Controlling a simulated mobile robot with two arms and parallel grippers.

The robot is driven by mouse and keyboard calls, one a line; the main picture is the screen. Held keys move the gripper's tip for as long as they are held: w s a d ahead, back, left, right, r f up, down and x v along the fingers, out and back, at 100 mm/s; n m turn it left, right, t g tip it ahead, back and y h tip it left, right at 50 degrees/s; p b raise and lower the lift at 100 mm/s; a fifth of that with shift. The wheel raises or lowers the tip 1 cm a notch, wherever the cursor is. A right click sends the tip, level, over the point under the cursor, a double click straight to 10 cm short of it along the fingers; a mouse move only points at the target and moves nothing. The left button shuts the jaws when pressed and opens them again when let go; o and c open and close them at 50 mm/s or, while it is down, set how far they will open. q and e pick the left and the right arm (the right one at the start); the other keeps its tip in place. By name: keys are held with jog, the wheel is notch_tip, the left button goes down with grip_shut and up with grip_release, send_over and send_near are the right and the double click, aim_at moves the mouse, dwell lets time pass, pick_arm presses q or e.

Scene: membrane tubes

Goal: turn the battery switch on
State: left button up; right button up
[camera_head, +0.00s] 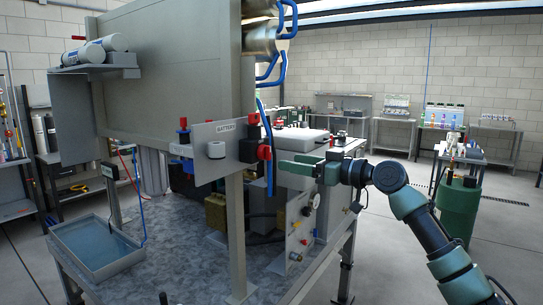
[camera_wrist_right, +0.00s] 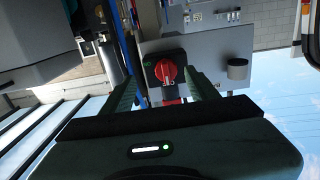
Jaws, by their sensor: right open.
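The battery switch, a red rotary knob (camera_head: 264,152) on a black body, sits at the right end of a grey panel (camera_head: 208,137) labelled BATTERY. In the right wrist view the red knob (camera_wrist_right: 166,72) shows face-on, its black body behind it. My right gripper (camera_head: 284,165) is level with the knob and just to its right in the head view, fingers pointing at it. In the wrist view its two green fingers stand apart on either side of the knob's line. It is open and empty; I cannot tell whether the fingers touch the knob. My left gripper is not in view.
Below stand a valve plate (camera_head: 299,228) with gauges and a shallow water tray (camera_head: 92,248). A steel post (camera_head: 236,235) rises beneath the panel.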

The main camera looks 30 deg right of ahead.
aim_at(270, 154)
jog(key=w+a+p, duration=0.1)
jog(key=w, duration=0.1)
jog(key=w+a+r+p, duration=0.1)
jog(key=w+p, duration=0.1)
jog(key=w+a+p, duration=0.1)
jog(key=w, duration=0.1)
jog(key=shift+r, duration=0.4)
jog(key=shift+w+a+f+p, duration=0.15)
jog(key=shift+w+p, duration=0.15)
jog(key=shift+w, duration=0.05)
grip_shut()
